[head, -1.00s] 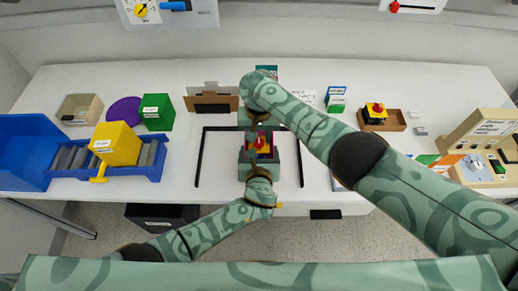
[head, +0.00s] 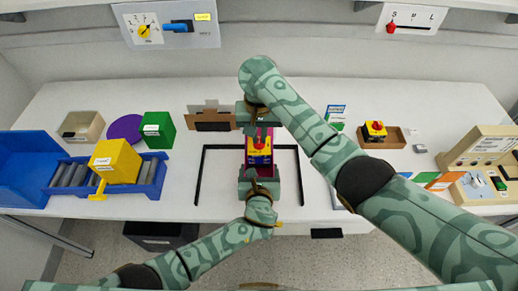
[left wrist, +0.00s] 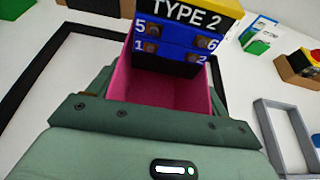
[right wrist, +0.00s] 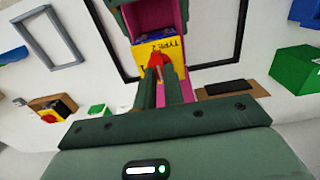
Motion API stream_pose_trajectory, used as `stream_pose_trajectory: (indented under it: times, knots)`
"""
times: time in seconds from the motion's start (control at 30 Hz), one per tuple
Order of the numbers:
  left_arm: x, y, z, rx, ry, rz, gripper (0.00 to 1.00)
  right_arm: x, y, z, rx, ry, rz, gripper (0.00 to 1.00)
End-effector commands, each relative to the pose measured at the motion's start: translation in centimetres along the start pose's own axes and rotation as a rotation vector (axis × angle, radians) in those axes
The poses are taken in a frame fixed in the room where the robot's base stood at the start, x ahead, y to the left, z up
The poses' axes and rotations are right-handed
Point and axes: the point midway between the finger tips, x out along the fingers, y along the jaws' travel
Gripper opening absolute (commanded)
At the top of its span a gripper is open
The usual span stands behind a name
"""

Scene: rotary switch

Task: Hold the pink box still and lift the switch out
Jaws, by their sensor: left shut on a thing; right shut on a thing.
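The pink box (left wrist: 160,88) stands on the white table between the dark green fingers of my left gripper (head: 259,172), which is shut on it. The rotary switch (head: 259,155) has a yellow top and a blue and black body; its "TYPE 2" label and numbered screws show in the left wrist view (left wrist: 180,38). My right gripper (right wrist: 160,80) is shut on the switch's red knob (right wrist: 155,60). The switch body stands raised above the box, its terminals exposed over the open interior. Whether its lower end is clear of the box walls is hidden.
A black frame outline (head: 199,175) surrounds the box on the table. A brown tray (head: 392,138) with another yellow switch is at right. A yellow box (head: 115,162) on a blue roller rack and a green box (head: 157,130) are at left.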

Motion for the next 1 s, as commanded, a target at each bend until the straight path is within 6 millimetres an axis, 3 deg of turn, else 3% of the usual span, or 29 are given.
stream_pose_trajectory:
  times: [0.1, 0.3, 0.5, 0.77, 0.8, 0.83, 1.0]
  knots:
    - [0.0, 0.0, 0.0, 0.000, 0.001, 0.000, 0.55, -3.8, -0.2, 0.0, -0.002, 0.003, -0.007, 0.00]
    - [0.0, 0.0, 0.0, 0.000, 0.001, 0.000, 0.55, -7.8, -0.2, 0.0, -0.001, 0.000, -0.005, 0.00]
    - [0.0, 0.0, 0.0, 0.000, 0.001, 0.000, 0.55, -9.1, -0.1, 0.0, -0.001, 0.000, -0.001, 0.00]
    - [0.0, 0.0, 0.0, 0.000, 0.001, 0.000, 0.55, -9.2, -0.1, 0.0, -0.001, 0.000, 0.000, 0.00]
    - [0.0, 0.0, 0.0, 0.000, 0.001, 0.000, 0.89, -9.2, -0.1, 0.0, -0.001, 0.000, 0.000, 0.00]
    - [0.0, 0.0, 0.0, 0.000, 0.001, 0.000, 0.97, -9.2, -0.1, 0.0, -0.001, 0.000, 0.000, 0.00]
    - [0.0, 0.0, 0.0, 0.000, 0.000, 0.000, 1.00, -9.2, -0.1, 0.0, -0.001, -0.001, 0.001, 0.00]
